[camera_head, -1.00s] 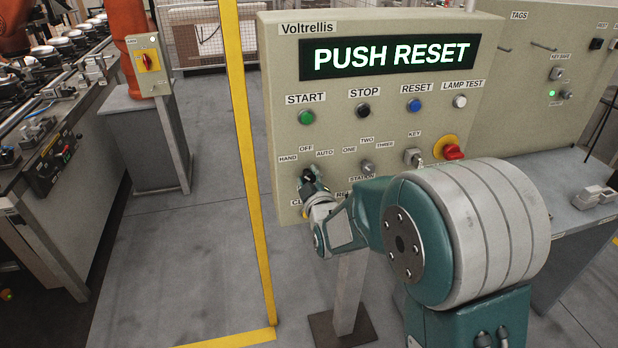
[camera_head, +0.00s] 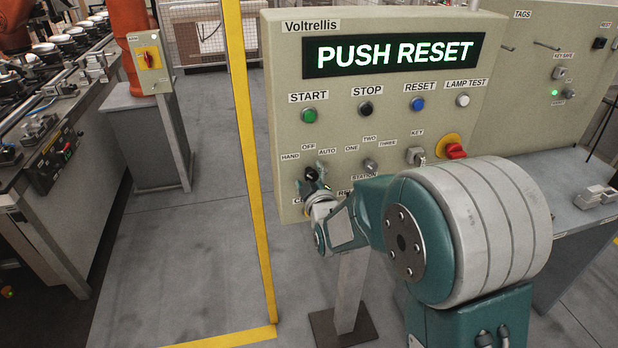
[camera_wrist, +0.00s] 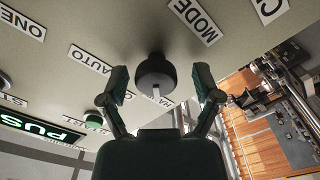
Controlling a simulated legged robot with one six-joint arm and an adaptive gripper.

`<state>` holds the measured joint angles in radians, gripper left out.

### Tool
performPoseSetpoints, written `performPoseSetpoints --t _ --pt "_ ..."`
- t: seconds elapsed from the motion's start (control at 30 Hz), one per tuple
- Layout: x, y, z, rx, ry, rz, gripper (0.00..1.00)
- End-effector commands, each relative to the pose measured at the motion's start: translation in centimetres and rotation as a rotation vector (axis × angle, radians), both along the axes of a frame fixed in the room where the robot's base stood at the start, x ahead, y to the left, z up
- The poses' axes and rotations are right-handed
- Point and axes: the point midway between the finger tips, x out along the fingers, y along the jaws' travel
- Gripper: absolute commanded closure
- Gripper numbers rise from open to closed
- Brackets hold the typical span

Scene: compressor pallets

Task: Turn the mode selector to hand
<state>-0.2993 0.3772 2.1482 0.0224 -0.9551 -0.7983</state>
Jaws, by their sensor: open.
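The mode selector is a black round knob (camera_head: 311,174) low on the left of the Voltrellis panel (camera_head: 285,130), below the labels HAND, OFF and AUTO. In the wrist view the knob (camera_wrist: 155,73) stands between my fingers, and its white mark points toward the gripper's body. My gripper (camera_wrist: 162,82) is open, one finger on each side of the knob, with visible gaps in that view. In the head view my gripper (camera_head: 318,190) is at the knob, partly hidden by my arm. The HAND label (camera_head: 290,156) is left of OFF. The display (camera_head: 390,54) reads PUSH RESET.
The station selector (camera_head: 369,166), key switch (camera_head: 416,155) and red emergency knob (camera_head: 455,151) sit right of the mode selector. The START (camera_head: 309,115), STOP (camera_head: 365,108) and RESET (camera_head: 417,104) buttons are above. A yellow post (camera_head: 247,150) stands left of the panel.

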Motion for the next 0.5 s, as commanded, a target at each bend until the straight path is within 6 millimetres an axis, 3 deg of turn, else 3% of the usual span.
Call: performPoseSetpoints --t 0.17,0.5 --pt "-1.4 -0.4 0.1 0.0 0.0 0.0 0.18" --pt "-8.0 -2.1 -0.1 -0.003 0.001 0.001 0.18"
